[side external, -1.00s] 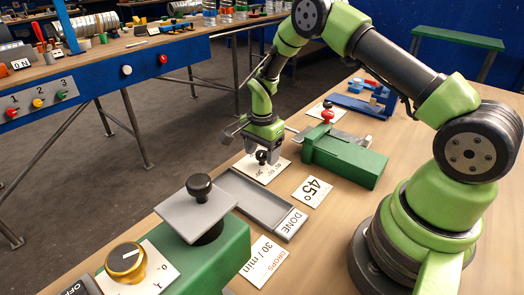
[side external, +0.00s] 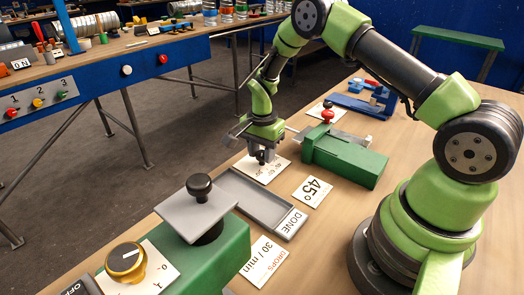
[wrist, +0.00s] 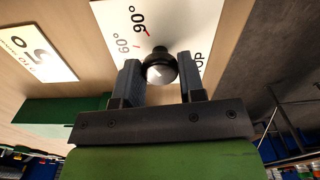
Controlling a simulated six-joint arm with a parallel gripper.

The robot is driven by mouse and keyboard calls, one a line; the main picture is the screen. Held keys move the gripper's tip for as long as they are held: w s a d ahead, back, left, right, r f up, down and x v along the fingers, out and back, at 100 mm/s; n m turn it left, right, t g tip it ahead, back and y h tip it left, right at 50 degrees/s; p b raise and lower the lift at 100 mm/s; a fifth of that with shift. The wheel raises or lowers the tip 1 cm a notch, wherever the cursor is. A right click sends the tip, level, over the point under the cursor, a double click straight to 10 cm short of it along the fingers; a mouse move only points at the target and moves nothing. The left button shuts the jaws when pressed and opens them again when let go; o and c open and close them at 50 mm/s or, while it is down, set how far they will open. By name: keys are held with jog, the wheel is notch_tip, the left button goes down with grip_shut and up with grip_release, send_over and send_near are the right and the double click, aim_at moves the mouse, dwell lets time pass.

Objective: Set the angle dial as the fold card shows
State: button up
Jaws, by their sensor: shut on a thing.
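The angle dial is a small dark round knob (wrist: 160,66) on a white plate (wrist: 110,22). Printed angle marks show on the plate, including 90° and 60°. The plate also shows in the side view (side external: 272,174), where my gripper largely hides the knob. My gripper (side external: 261,158) points down over the plate, shut on the knob, one finger on each side. The knob's exact setting cannot be read. The fold card (side external: 312,191) reads 45° and lies flat on the bench; part of it shows in the wrist view (wrist: 36,52).
A grey DONE tray (side external: 246,194) lies in front. A "30 / min" card (side external: 264,262) and green press (side external: 220,255) are nearer. Bare bench lies right of the 45° card.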

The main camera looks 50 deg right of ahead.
jog(key=n, duration=1.2)
jog(key=shift+n, duration=2.2)
jog(key=shift+w, duration=0.1)
jog(key=o, duration=0.9)
